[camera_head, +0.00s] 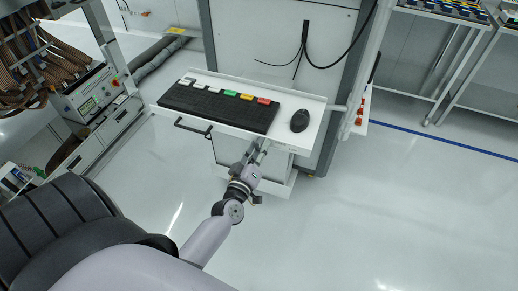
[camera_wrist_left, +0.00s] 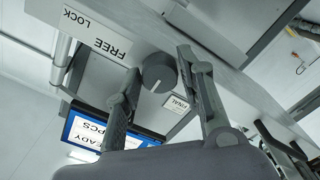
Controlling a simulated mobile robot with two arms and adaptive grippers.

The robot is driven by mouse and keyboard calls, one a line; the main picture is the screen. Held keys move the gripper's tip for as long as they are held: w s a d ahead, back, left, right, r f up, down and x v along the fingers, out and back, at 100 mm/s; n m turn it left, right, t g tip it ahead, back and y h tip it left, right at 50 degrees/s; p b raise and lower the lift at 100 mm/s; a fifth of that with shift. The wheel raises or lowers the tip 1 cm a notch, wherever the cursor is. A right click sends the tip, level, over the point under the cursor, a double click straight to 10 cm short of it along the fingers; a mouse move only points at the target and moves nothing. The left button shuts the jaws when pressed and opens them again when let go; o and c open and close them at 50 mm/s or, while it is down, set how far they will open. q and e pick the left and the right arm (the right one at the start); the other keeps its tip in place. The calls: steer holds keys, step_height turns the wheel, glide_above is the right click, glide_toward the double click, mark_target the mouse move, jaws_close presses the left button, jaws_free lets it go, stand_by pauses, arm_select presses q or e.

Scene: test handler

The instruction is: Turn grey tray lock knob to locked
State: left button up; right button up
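The round grey knob (camera_wrist_left: 158,73) shows in the left wrist view, with a white pointer line on its face. A white label reading FREE and LOCK (camera_wrist_left: 97,33) is on the panel beside it; the view is upside down. My left gripper (camera_wrist_left: 158,60) is open, with one finger on each side of the knob and visible gaps; I cannot tell any contact. In the head view my left gripper (camera_head: 262,150) is under the front edge of the light grey tray (camera_head: 288,103), and the knob is hidden there. My right gripper is not in view.
A black keyboard (camera_head: 220,105) with coloured keys and a mouse (camera_head: 299,120) rest on the tray. A black handle (camera_head: 193,128) sticks out at its front left. A tall grey cabinet (camera_head: 275,40) stands behind. The floor at right is clear.

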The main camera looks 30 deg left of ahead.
arm_select(q)
steer(key=c, duration=0.7)
